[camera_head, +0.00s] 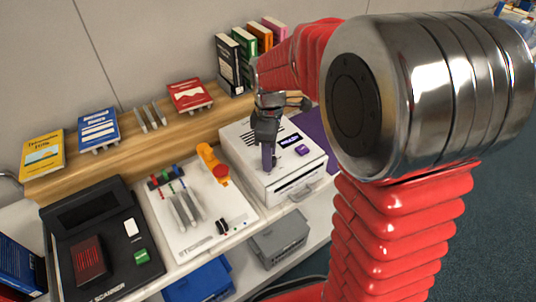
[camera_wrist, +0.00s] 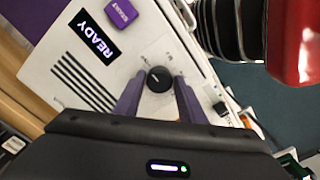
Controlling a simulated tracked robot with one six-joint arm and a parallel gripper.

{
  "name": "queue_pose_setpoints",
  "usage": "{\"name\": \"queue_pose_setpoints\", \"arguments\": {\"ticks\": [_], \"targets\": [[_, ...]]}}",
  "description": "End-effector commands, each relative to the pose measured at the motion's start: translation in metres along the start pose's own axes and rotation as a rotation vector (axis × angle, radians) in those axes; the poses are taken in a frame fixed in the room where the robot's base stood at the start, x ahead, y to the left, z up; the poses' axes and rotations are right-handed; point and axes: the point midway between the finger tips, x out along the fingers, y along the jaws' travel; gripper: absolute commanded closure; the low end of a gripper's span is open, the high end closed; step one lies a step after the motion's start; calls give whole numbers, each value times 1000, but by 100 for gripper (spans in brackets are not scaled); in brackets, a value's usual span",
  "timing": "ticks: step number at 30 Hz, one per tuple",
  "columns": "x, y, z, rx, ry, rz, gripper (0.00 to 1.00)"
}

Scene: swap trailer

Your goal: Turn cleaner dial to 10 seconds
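The cleaner is a white box (camera_head: 292,184) in the head view, and its top fills much of the wrist view (camera_wrist: 95,125). Its black round dial (camera_wrist: 159,79) shows in the wrist view, with a light pointer mark and small marks around it, too small to read. In the head view the dial is mostly hidden by my gripper (camera_head: 268,165). In the wrist view my gripper's (camera_wrist: 159,90) two purple fingers stand open on either side of the dial, with a gap visible on each side. A lit display (camera_wrist: 95,36) reads READY, beside a purple button (camera_wrist: 121,13).
Left of the cleaner are a white panel (camera_head: 190,240) with an orange handle (camera_head: 212,163) and a black scanner (camera_head: 105,270). Books stand on the wooden shelf (camera_head: 185,125) behind. A grey box (camera_head: 280,240) and a blue box (camera_head: 198,284) lie below.

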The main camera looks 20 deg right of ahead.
Motion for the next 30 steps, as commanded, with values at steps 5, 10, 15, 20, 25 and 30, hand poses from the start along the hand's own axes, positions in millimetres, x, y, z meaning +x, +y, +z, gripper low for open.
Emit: {"name": "queue_pose_setpoints", "arguments": {"ticks": [5,10,15,20,25,30], "targets": [[0,0,0,0,0,0,76],[0,0,0,0,0,-1,88],[0,-1,0,6,1,-3,90],[0,-1,1,29,0,-4,90],[0,-1,2,87,-2,-5,90],[1,-1,3,187,-4,-5,90]]}}
